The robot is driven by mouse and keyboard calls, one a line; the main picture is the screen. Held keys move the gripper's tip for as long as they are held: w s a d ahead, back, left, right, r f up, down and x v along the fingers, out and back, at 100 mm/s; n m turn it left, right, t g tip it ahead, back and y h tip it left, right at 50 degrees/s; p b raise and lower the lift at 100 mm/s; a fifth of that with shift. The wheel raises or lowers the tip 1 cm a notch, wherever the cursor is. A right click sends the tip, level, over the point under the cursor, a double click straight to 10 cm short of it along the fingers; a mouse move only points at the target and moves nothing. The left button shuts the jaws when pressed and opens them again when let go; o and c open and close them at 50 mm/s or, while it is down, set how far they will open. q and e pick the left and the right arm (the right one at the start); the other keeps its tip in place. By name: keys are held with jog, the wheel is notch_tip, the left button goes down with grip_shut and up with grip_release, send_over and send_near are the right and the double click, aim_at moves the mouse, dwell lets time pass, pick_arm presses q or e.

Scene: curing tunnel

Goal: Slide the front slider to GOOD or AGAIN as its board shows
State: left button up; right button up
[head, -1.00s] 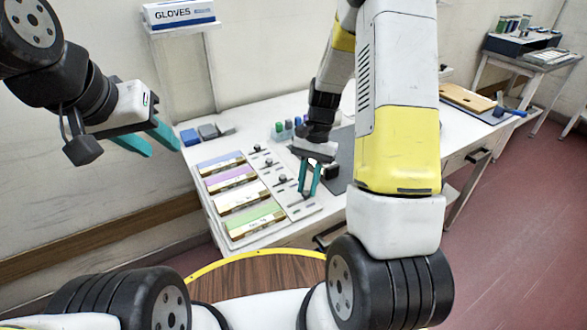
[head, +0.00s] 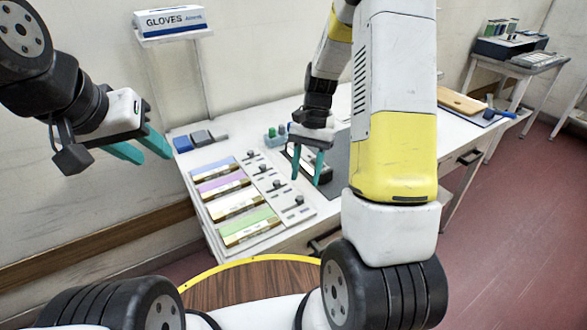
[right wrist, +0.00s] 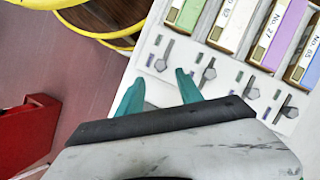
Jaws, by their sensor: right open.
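The front board (head: 247,228) is green and lies at the near end of a row of coloured boards on the table; it also shows at the top of the right wrist view (right wrist: 186,13). Its print is too small to read. The front slider (head: 299,200) has a grey knob on the pale panel to the right of that board; it shows in the right wrist view too (right wrist: 163,58). My right gripper (head: 306,181) is open and empty, above and behind the front slider, apart from it. My left gripper (head: 152,156) is open and empty, left of the table.
A purple board (head: 222,184), a white board (head: 234,205) and a blue board (head: 213,166) lie behind the green one, each beside its own slider. Blue and grey blocks (head: 201,138) sit at the back left. A red object (right wrist: 28,130) stands below in the right wrist view.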

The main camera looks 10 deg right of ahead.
jog(key=v, duration=0.3)
jog(key=shift+r, duration=0.1)
jog(key=s+a+r+n+t, duration=0.3)
jog(key=s+r+n+t, duration=0.4)
jog(key=s+r, duration=0.8)
notch_tip(320, 180, up, 4)
jog(key=t, duration=0.2)
jog(key=shift+s+t, duration=0.4)
